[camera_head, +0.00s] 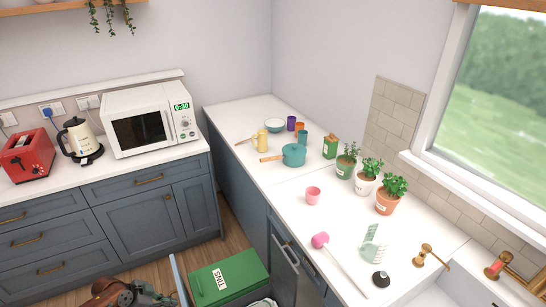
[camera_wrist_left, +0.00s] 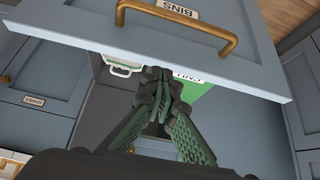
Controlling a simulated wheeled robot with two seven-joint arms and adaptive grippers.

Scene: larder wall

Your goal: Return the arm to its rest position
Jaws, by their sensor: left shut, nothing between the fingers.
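My left arm (camera_head: 128,294) comes in at the bottom left of the head view, in front of the open pull-out. In the left wrist view my left gripper (camera_wrist_left: 160,78) is shut and empty, its dark green fingers together. The fingertips appear just below the pull-out's grey-blue front (camera_wrist_left: 95,25) in the picture; I cannot tell whether they touch it. My right gripper is in neither view.
The pull-out, labelled BINS with a brass handle (camera_wrist_left: 205,32), stands open. Inside is a green-lidded bin (camera_head: 232,272) marked TINS. Grey-blue cabinets (camera_head: 135,215) stand behind; the counter above holds a microwave (camera_head: 150,118), pots and plants. Wooden floor shows by the corner.

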